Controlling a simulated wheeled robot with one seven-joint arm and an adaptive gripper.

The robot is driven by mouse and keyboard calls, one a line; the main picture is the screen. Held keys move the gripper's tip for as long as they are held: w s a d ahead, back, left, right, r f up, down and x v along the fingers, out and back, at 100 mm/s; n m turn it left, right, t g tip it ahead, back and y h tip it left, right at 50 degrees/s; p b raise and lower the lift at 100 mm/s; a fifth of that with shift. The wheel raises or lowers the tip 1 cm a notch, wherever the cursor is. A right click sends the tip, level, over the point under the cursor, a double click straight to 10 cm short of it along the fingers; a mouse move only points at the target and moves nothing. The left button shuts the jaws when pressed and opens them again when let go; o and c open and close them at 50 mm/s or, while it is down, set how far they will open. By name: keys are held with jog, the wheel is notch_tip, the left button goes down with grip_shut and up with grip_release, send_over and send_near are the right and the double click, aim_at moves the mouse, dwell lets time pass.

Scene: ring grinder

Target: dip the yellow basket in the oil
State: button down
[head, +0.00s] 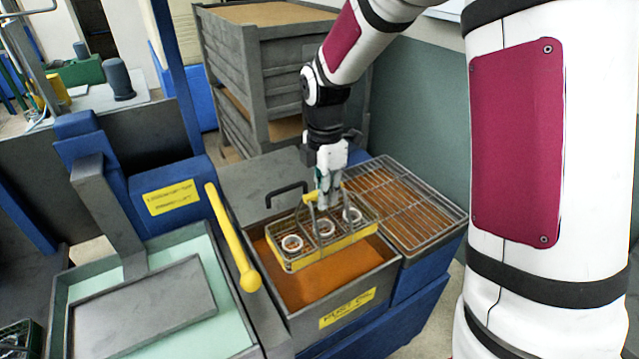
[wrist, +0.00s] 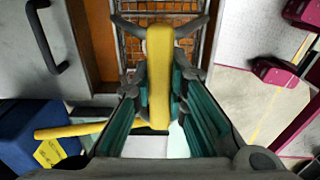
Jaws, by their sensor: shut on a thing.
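The yellow basket (head: 336,246), a wire basket with yellow sides, holds white rings and hangs roughly level over the oil tank. My gripper (head: 325,187) is above it, shut on the basket's yellow handle; in the wrist view the handle (wrist: 160,80) lies between the teal finger pads (wrist: 160,105). The orange-brown oil (head: 303,287) shows in the open tank (head: 343,310), below and in front of the basket. The basket's underside is hidden, so its exact height over the oil cannot be told.
A wire draining rack (head: 410,205) lies right of the tank. A grey lid with a black handle (head: 286,190) is behind it. To the left are a yellow lever (head: 232,240) and a bath of pale green liquid (head: 205,250). Grey stacked crates (head: 270,60) stand behind.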

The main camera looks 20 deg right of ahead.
jog(key=shift+w+f+b, duration=0.1)
jog(key=shift+f+b, duration=1.05)
jog(key=shift+f, duration=0.7)
notch_tip(320, 180, down, 14)
jog(key=b, duration=0.5)
jog(key=shift+f, duration=0.15)
dwell(4.7)
